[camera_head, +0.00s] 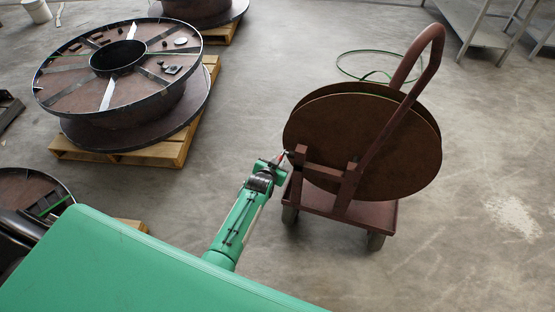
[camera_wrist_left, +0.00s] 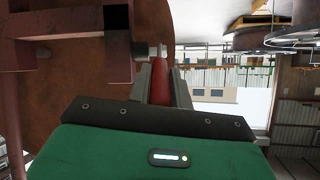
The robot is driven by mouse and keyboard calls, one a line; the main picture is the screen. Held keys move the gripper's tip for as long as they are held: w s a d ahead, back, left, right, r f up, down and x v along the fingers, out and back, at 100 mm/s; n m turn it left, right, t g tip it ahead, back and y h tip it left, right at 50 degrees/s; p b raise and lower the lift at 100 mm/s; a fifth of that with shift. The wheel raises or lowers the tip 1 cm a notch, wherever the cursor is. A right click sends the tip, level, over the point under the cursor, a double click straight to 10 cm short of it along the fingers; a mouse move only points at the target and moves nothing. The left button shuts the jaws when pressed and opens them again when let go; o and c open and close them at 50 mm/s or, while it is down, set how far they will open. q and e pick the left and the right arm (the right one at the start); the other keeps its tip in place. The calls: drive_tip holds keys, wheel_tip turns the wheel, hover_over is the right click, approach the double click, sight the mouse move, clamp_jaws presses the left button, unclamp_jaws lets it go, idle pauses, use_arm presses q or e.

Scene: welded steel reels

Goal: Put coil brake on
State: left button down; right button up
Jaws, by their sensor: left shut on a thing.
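A dark red wheeled cart (camera_head: 370,213) carries an upright brown reel (camera_head: 380,140) and has a tall bent push handle (camera_head: 428,62). My left gripper (camera_head: 284,158) is at the left side of the cart frame, beside the reel's lower left edge. It is shut on a small red handle, which I take to be the brake lever. In the left wrist view the red handle (camera_wrist_left: 160,86) lies between the two fingers (camera_wrist_left: 160,92), with a pale metal end piece (camera_wrist_left: 152,50) just beyond. The brown reel face (camera_wrist_left: 80,100) fills the area behind it. My right gripper is not in view.
A large steel reel (camera_head: 130,107) lies flat on a wooden pallet (camera_head: 172,150) at upper left, with several small parts on top. A green strap loop (camera_head: 360,53) lies on the floor behind the cart. Steel shelving (camera_head: 475,20) stands at upper right. Floor right of the cart is clear.

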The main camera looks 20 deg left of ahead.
sight(279, 158)
use_arm(q)
drive_tip(key=w+r+g+p, duration=0.1)
drive_tip(key=p, duration=0.2)
drive_tip(key=r+g+p, duration=0.2)
drive_tip(key=shift+w+g+p, duration=0.3)
drive_tip(key=shift+w+p, duration=0.1)
drive_tip(key=shift+w+a+r+g+p, duration=0.1)
drive_tip(key=shift+w+r+g+p, duration=0.2)
drive_tip(key=shift+w+g+p, duration=0.25)
drive_tip(key=shift+w+r+g+p, duration=0.2)
drive_tip(key=shift+w+g+p, duration=0.25)
drive_tip(key=shift+g, duration=0.5)
drive_tip(key=c, duration=1.3)
unclamp_jaws()
drive_tip(key=shift+s+r, duration=0.2)
drive_tip(key=shift+r, duration=0.25)
drive_tip(key=v, duration=1.2)
drive_tip(key=shift+s+r, duration=0.15)
drive_tip(key=shift+r, duration=0.2)
